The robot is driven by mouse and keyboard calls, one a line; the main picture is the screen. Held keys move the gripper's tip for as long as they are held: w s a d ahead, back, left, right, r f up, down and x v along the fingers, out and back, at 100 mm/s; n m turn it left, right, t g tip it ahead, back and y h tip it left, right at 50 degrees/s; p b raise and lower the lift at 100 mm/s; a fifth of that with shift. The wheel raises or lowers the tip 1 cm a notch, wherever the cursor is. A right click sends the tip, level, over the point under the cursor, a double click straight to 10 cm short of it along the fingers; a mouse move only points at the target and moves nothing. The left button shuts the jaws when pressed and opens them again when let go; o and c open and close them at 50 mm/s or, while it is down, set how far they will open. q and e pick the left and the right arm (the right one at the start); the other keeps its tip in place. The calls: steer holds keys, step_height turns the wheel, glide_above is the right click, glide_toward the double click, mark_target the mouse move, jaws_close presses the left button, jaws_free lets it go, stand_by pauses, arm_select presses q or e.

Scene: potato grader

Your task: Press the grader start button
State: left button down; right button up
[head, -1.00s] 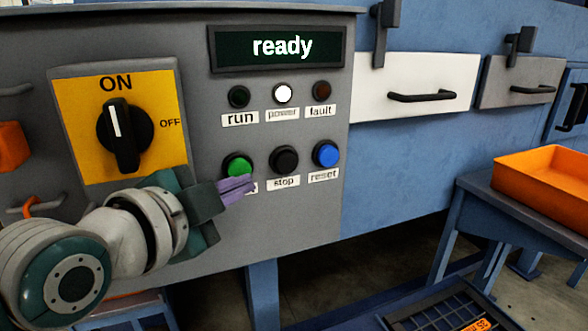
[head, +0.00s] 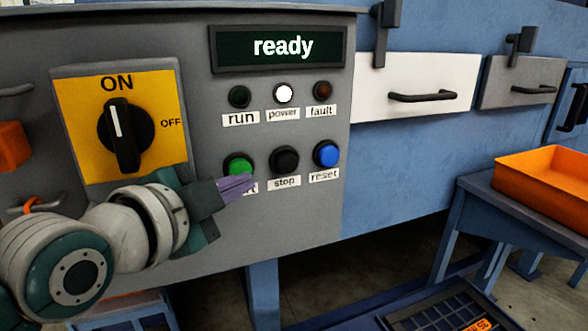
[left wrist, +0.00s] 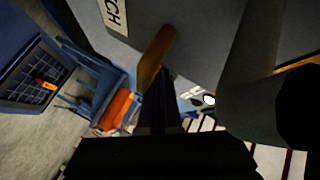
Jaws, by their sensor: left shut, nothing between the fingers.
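The green start button (head: 238,164) is on the grey control panel (head: 300,220), left of the black stop button (head: 284,160) and the blue reset button (head: 326,154). My left gripper (head: 246,184) is shut and empty, its purple fingertips just below and in front of the green button, covering most of its label. I cannot tell whether they touch the panel. In the left wrist view the dark gripper body fills the lower middle, and the green button cannot be made out. My right gripper is in neither current view.
The display (head: 280,47) reads "ready" and the white power lamp (head: 284,94) is lit. A yellow switch plate (head: 75,120) has its black knob (head: 124,134) at ON. An orange tray (head: 540,178) stands on a blue table at right. A white drawer (head: 455,75) is above.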

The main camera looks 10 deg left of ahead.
arm_select(q)
steer(key=shift+w+a+r, duration=0.15)
steer(key=shift+w+a, duration=0.35)
steer(key=shift+w, duration=0.1)
stand_by(1.5)
steer(key=shift+r, duration=0.1)
steer(key=shift+d+r+p, duration=0.15)
steer(key=shift+r+p, duration=0.15)
steer(key=shift+p, duration=0.05)
steer(key=shift+s+d+r+p, duration=0.1)
steer(key=shift+s+d+p, duration=0.15)
steer(key=shift+s+p, duration=0.25)
steer(key=s+d+p, duration=0.1)
steer(key=s+d, duration=0.1)
steer(key=s, duration=0.1)
steer(key=s+d+p, duration=0.1)
steer(key=shift+s+f+p, duration=0.15)
steer(key=shift+f+p, duration=0.15)
